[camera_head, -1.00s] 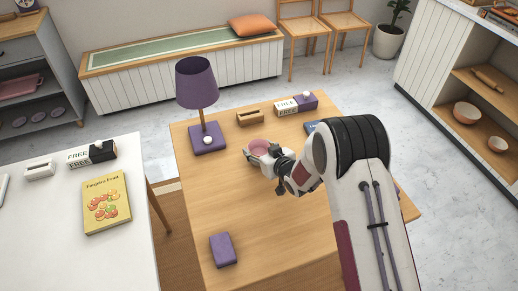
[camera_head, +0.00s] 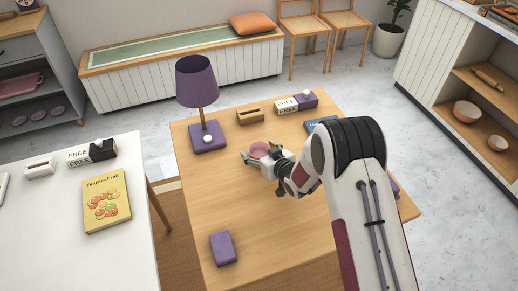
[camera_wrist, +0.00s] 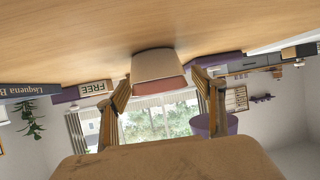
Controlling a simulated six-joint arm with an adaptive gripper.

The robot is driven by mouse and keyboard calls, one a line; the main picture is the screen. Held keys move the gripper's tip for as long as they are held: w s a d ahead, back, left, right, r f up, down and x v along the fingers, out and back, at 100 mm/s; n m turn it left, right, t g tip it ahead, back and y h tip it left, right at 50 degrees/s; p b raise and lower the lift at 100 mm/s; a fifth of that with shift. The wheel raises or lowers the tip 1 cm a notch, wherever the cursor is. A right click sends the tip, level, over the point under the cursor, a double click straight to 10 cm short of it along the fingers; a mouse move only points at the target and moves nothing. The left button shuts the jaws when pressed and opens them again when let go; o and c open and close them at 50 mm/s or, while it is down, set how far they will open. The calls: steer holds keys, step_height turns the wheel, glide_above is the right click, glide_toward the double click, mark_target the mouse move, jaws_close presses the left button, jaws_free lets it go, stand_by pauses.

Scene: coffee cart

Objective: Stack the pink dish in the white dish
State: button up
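The pink dish (camera_head: 258,149) is at the middle of the wooden table, partly hidden by my gripper (camera_head: 263,160). In the wrist view, which is upside down, the white dish (camera_wrist: 158,64) stands on the table. A band of the pink dish (camera_wrist: 160,85) shows above its rim, so the pink dish appears to sit in the white one. My gripper (camera_wrist: 163,82) is open, with one finger on each side of the dishes. A narrow gap shows beside each finger; contact cannot be told for sure.
A purple lamp (camera_head: 208,139) stands at the table's back left. A wooden holder (camera_head: 250,117), a FREE box (camera_head: 287,107) and a blue book (camera_head: 315,124) lie toward the back. A purple box (camera_head: 222,248) lies at the front. The table's left front is otherwise clear.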

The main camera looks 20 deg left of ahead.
steer(key=shift+r, duration=0.25)
steer(key=shift+w+r, duration=0.1)
steer(key=shift+r, duration=0.55)
steer(key=v, duration=1.2)
steer(key=shift+f, duration=0.1)
stand_by(0.7)
